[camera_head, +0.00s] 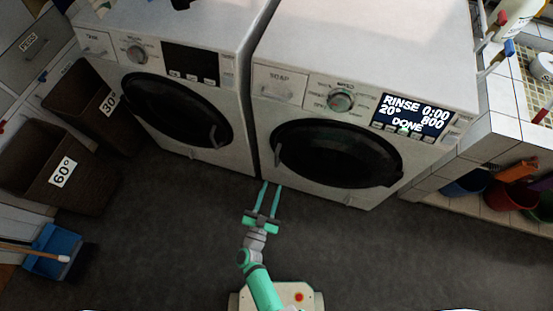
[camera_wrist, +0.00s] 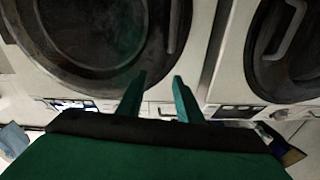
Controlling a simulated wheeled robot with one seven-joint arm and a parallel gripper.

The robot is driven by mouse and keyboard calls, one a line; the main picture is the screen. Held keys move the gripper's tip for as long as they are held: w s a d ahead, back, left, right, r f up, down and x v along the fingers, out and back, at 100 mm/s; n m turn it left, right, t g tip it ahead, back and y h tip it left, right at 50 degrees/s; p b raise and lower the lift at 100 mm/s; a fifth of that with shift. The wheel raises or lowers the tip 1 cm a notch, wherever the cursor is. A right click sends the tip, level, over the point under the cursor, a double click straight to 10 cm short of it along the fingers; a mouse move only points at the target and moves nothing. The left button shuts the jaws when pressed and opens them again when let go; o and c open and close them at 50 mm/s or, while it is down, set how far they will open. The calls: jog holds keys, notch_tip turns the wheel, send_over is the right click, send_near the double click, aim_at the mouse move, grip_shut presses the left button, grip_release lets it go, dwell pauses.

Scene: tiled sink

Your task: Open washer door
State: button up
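The right-hand white washer has a lit display (camera_head: 412,115) reading "RINSE 0:00, 20°, 800, DONE". Its round dark door (camera_head: 335,153) looks shut, with a handle (camera_head: 278,150) on the left rim. In the wrist view, which looks upside down, this door (camera_wrist: 85,40) fills the upper left, with its handle (camera_wrist: 178,25) beyond my fingertips. The left-hand machine's door (camera_head: 175,110) also looks shut. My gripper (camera_head: 272,186) is open and empty, low in front of the gap between the machines. Its two fingers show apart in the wrist view (camera_wrist: 159,75).
Brown baskets marked 60° (camera_head: 58,170) and 30° (camera_head: 92,105) stand on the left, with a blue dustpan (camera_head: 55,250) near them. A tiled counter (camera_head: 490,140) with coloured buckets (camera_head: 510,195) beneath is on the right. The dark floor (camera_head: 400,250) in front is clear.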

aim_at(276, 159)
jog(key=w+a+f+m+g+h, duration=0.1)
jog(key=w+a+f+g+h, duration=0.15)
jog(key=w+f, duration=0.35)
jog(key=shift+h, duration=0.35)
jog(key=x, duration=1)
jog(key=shift+w+a+r, duration=0.15)
jog(key=shift+w+a, duration=0.05)
jog(key=shift+w, duration=0.2)
grip_shut()
